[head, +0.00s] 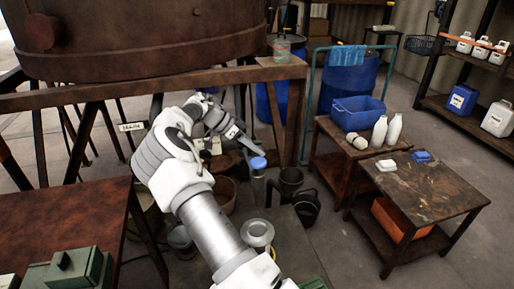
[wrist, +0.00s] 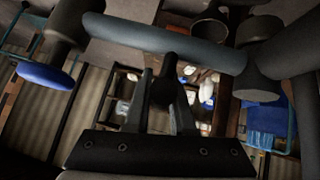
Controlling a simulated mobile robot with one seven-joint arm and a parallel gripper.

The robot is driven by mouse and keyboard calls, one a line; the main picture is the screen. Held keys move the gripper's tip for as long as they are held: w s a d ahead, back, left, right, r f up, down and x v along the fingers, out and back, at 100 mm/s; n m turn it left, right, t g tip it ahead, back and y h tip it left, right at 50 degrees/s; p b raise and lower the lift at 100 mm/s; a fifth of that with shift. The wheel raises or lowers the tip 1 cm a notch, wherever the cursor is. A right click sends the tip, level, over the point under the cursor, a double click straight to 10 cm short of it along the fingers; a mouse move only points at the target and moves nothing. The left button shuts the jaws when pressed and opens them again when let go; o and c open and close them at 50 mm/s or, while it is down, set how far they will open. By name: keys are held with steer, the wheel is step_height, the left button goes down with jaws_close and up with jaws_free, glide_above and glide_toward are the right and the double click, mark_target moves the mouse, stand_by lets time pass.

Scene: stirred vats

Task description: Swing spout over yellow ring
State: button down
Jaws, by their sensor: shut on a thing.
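The spout is a blue-grey pipe (wrist: 165,38) crossing the top of the wrist view. A blue round piece (wrist: 45,75) hangs near its left part. In the head view the spout (head: 238,137) slants down right beneath the rusty vat (head: 150,40), with the blue round piece (head: 258,162) at its lower end. My gripper (wrist: 165,95) is shut on a dark handle (wrist: 166,72) beside the pipe. In the head view my arm mostly hides the jaws. A little yellow shows beside a grey round vessel (head: 258,232) on a low dark top; I cannot tell whether it is the yellow ring.
Dark buckets (head: 305,207) stand right of the spout. A rusty table (head: 65,225) is at the left. A worktable (head: 425,190) and a blue bin (head: 358,112) are at the right. A vat-stand beam (head: 225,76) runs above my arm. Bare floor lies between buckets and worktable.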

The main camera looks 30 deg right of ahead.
steer(key=shift+a+f, duration=0.15)
steer(key=c, duration=0.8)
jaws_free()
steer(key=shift+o, duration=0.2)
steer(key=p+v, duration=0.4)
steer(key=v, duration=1.3)
steer(key=shift+p, duration=0.3)
steer(key=shift+w+a, duration=0.15)
